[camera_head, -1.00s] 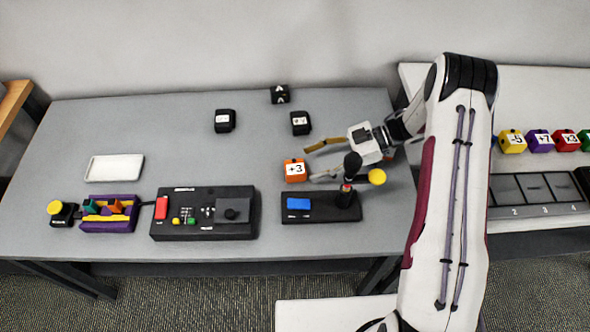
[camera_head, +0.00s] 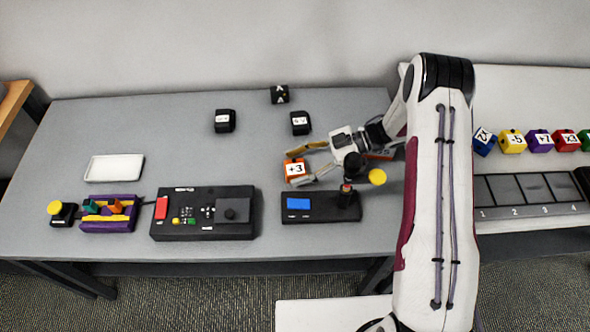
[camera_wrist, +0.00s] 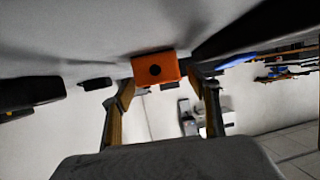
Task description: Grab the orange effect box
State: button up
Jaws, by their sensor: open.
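The orange effect box (camera_head: 294,169), marked "+3", sits on the grey table behind the controller with the blue screen. My gripper (camera_head: 294,166) is open, with its fingers pointing left at the box. The far finger is just behind the box and the near finger is at its front right, so the fingertips reach around it. In the wrist view the orange box (camera_wrist: 156,68), with a dark round spot on its face, lies between and just beyond the two fingertips (camera_wrist: 160,85). I cannot tell whether either finger touches it.
A black joystick controller (camera_head: 320,206) with a yellow-tipped part stands in front of my gripper. Black cubes (camera_head: 300,122) lie behind. A larger black control panel (camera_head: 203,213) and a white tray (camera_head: 115,168) are left. Coloured cubes (camera_head: 512,142) are on the right table.

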aim_at(298, 166)
jog(key=shift+c, duration=0.4)
jog(key=c, duration=1.2)
jog(key=shift+r, duration=0.15)
notch_tip(298, 166, up, 10)
dwell(0.4)
